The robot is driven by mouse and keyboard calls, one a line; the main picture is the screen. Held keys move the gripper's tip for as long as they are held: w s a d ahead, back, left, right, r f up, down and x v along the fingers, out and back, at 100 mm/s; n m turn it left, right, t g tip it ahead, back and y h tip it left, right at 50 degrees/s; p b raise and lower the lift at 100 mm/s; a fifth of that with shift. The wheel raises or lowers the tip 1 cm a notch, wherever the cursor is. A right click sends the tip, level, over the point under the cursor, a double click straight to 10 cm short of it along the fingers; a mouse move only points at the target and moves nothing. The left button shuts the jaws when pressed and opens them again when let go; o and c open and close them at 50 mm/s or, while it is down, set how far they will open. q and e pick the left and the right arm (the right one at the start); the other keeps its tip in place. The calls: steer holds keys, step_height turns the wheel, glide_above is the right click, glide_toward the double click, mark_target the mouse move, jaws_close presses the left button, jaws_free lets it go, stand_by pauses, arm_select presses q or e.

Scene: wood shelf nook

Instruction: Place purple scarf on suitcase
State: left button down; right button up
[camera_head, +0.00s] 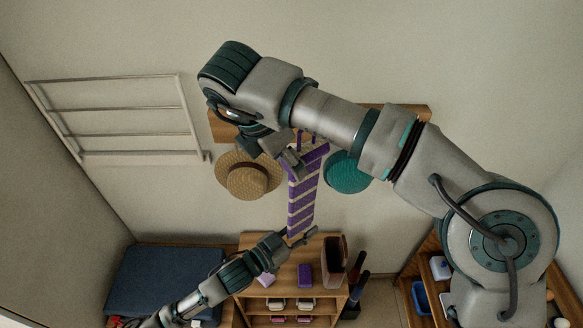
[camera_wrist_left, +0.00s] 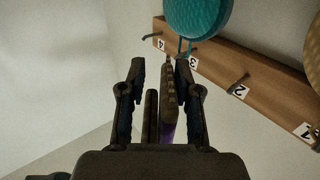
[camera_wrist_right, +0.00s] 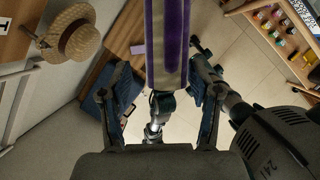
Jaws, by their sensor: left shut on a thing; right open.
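The purple scarf (camera_head: 302,195), with pale stripes, hangs lengthwise below the peg board. My left gripper (camera_head: 304,238) is shut on its lower end; the scarf edge (camera_wrist_left: 169,95) shows between its fingers. My right gripper (camera_head: 287,157) is open beside the scarf's upper part. In the right wrist view the scarf (camera_wrist_right: 167,45) runs down between the fingers. Whether its top still rests on a peg is hidden. A dark blue case (camera_head: 165,282), which looks like the suitcase, is on a wooden bench at lower left; its inside is mostly hidden.
A straw hat (camera_head: 248,178) and a teal hat (camera_head: 345,173) hang on the numbered peg board (camera_wrist_left: 260,78) either side of the scarf. A low wooden cabinet (camera_head: 250,300) holds small boxes and a pink-brown bag (camera_head: 334,258). A wall rack (camera_head: 120,120) is at left.

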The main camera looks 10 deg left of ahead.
mark_target(303, 190)
arm_select(q)
steer(key=shift+a, duration=0.45)
arm_select(e)
steer(key=x, duration=0.3)
steer(key=a+x, duration=0.1)
steer(key=x, duration=0.1)
steer(key=shift+w+f, duration=0.1)
steer(key=shift+f, duration=0.15)
arm_select(q)
steer(key=shift+d+r, duration=0.1)
arm_select(e)
steer(key=shift+d, duration=0.1)
arm_select(q)
steer(key=shift+s+d, duration=0.1)
arm_select(e)
steer(key=shift+d, duration=0.1)
steer(key=shift+c, duration=1.2)
arm_select(q)
steer(key=shift+d, duration=0.15)
arm_select(e)
steer(key=shift+d, duration=0.2)
jaws_close()
arm_select(q)
steer(key=c, duration=0.7)
jaws_free()
steer(key=shift+a, duration=0.2)
arm_select(e)
steer(key=shift+a, duration=0.25)
